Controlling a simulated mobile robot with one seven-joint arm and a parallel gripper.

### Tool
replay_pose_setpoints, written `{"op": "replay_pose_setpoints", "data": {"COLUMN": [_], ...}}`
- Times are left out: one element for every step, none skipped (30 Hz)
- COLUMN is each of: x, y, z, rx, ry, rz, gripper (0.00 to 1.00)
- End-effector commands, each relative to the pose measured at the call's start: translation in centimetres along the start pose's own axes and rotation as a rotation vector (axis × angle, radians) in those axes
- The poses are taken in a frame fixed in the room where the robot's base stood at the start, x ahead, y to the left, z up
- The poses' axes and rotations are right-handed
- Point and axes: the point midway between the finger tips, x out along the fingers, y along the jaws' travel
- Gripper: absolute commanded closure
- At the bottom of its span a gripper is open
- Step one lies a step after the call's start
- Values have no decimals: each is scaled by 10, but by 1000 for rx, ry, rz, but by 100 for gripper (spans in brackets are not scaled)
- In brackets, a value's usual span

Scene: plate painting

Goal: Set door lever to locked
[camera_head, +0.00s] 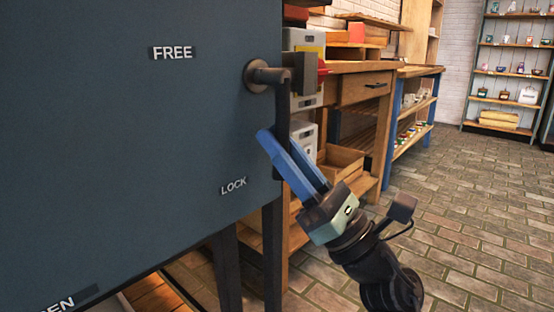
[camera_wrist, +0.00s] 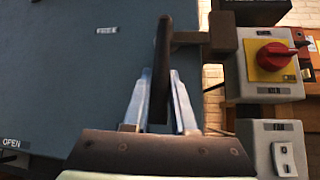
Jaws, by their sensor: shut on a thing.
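The dark door lever (camera_head: 282,107) is mounted by a round pivot (camera_head: 257,74) near the right edge of the blue-grey door (camera_head: 120,130). Its handle hangs downward from the pivot. The label FREE (camera_head: 172,53) is left of and above the pivot, and the label LOCK (camera_head: 233,186) is below it, left of the handle's low end. My gripper (camera_head: 278,143) has its blue fingers either side of the handle and is shut on it. In the wrist view the lever (camera_wrist: 161,60) stands between the two fingers. The handle's lower end is partly hidden by the fingers.
A switch box with a red knob (camera_wrist: 275,55) stands close to the right of the lever, and a grey box (camera_wrist: 272,148) is below it. A wooden workbench (camera_head: 350,90) is behind. The brick floor (camera_head: 470,210) at right is clear.

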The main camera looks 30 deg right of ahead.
Motion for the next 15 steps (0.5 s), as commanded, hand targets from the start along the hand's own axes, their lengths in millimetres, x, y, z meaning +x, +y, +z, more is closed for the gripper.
{"op": "replay_pose_setpoints", "data": {"x": [-1, -1, -1, -1, -1, 0, 0, 0, 0, 0, 0, 0, 0, 0, 0], "y": [0, 0, 0, 0, 1, 1, 1, 1, 1, 1, 1, 1, 0, 0, 0], "z": [-2, -1, -1, -1, 0, 0, 0, 0, 1, 1, 1, 1, 1, 1, 1], "rx": [-7, -11, -16, -19, -22, -25, -27, -28, -29, -30, -31, -31, -31, -31, -31], "ry": [3, 4, 6, 6, 7, 8, 8, 9, 9, 9, 9, 9, 9, 9, 9], "rz": [7, 11, 16, 19, 21, 24, 25, 26, 27, 27, 27, 26, 26, 26, 25], "gripper": [100, 100, 100, 100, 100, 100, 100, 100, 100, 100, 100, 100, 100, 100, 100]}}
